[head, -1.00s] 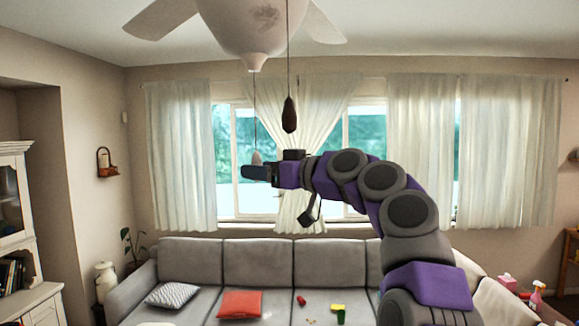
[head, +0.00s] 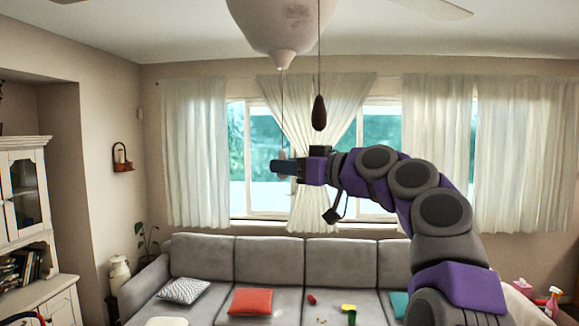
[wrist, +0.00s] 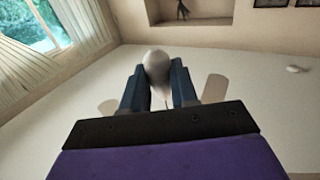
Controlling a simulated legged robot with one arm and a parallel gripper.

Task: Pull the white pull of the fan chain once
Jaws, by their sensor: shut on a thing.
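The white pull (head: 282,156) hangs on a thin chain under the ceiling fan (head: 284,28). My gripper (head: 283,167) is at the pull, and the pull's upper part shows just above the dark fingers in the head view. In the wrist view, the pale rounded pull (wrist: 157,62) sits between the two fingers, which are shut on it. Its lower part is partly hidden by the fingers in the head view. The chain above it runs up to the fan's bottom.
A second, dark brown pull (head: 319,112) hangs on its own cord right of the white one, above my wrist. A grey sofa (head: 270,262) with cushions stands below, against the curtained window. The air left of my gripper is clear.

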